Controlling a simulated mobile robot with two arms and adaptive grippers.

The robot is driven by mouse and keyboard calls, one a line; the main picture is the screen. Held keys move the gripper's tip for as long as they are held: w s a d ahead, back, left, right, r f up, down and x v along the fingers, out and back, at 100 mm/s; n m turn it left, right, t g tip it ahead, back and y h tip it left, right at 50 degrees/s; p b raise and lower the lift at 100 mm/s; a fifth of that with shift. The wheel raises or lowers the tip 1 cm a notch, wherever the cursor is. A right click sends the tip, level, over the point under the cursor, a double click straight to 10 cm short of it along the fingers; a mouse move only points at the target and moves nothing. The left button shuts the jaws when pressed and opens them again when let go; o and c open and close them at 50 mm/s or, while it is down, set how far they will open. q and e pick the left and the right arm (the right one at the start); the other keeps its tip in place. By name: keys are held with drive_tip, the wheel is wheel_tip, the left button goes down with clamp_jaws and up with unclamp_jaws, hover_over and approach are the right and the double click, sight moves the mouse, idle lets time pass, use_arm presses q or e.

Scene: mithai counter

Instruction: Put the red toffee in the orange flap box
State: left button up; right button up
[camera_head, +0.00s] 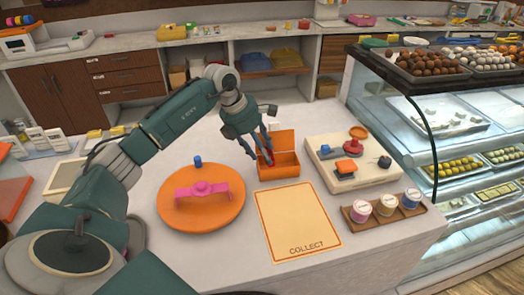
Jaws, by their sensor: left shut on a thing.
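The orange flap box (279,174) stands on the white counter with its flap (282,141) raised at the back. My left gripper (262,152) reaches down from the upper left to the left part of the box's opening. It is shut on the red toffee (268,158), which shows as a small red patch between the fingers. The toffee is at the box's mouth, largely hidden by the fingers; whether it touches the inside of the box I cannot tell. My right gripper is not in view.
A round orange tray (201,226) with a pink piece and a blue piece is to the left. A cream mat marked COLLECT (300,220) lies in front. A cream board (345,178) and a wooden tray of tubs (392,220) are right. The glass sweets case (445,130) is beyond.

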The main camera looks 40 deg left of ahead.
use_arm(q)
drive_tip(key=shift+f+b, duration=0.35)
drive_tip(key=shift+f, duration=0.1)
drive_tip(key=o, duration=1.1)
drive_tip(key=shift+r+p, duration=0.35)
drive_tip(key=shift+r, duration=0.1)
wheel_tip(320, 180, up, 6)
drive_tip(key=p, duration=0.4)
drive_tip(key=shift+r, duration=0.1)
